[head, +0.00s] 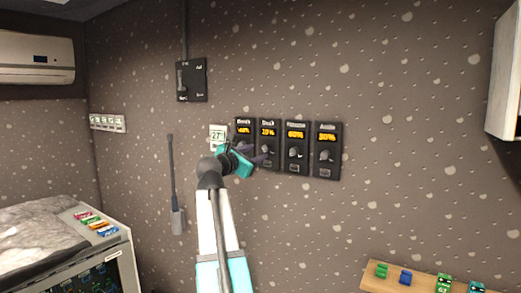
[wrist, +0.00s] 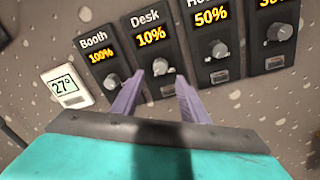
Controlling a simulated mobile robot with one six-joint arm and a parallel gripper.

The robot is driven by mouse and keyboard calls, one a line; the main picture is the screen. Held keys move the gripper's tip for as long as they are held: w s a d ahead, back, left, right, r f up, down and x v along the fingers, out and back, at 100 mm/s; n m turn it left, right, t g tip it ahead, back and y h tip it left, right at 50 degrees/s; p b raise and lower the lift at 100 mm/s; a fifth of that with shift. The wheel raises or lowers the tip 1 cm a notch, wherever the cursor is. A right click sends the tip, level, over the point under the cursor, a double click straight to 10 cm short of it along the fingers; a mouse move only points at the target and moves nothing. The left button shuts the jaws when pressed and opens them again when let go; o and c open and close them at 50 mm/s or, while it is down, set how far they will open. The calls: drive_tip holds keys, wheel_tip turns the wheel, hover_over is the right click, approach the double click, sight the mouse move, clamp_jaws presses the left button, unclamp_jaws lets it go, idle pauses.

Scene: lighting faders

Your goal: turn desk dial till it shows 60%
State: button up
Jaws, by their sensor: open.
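The Desk dial panel (wrist: 150,38) is a dark wall unit reading 10% in orange, with a round grey knob (wrist: 160,67) below the display. The Desk panel (head: 268,131) also shows in the head view, its knob partly behind my gripper. My gripper (wrist: 159,80) is open and empty, its two purple fingers pointing at the wall. In the wrist view the fingertips appear to either side of and just below the Desk knob; I cannot tell whether they touch it. In the head view my gripper (head: 262,159) is in front of the lower Booth and Desk panels.
The Booth panel (wrist: 99,54), reading 100%, is close left. A panel reading 50% (wrist: 211,18) and another panel (head: 327,140), reading 30%, are on the right. A 27° thermostat (wrist: 67,88) is left of Booth. A shelf with small blocks (head: 405,277) is lower right.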

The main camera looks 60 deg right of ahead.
sight(264, 149)
drive_tip(key=shift+w+d+p, duration=0.15)
drive_tip(key=shift+d+p, duration=0.45)
drive_tip(key=shift+d, duration=2.15)
clamp_jaws()
drive_tip(key=shift+a+f, duration=0.1)
drive_tip(key=shift+a, duration=0.1)
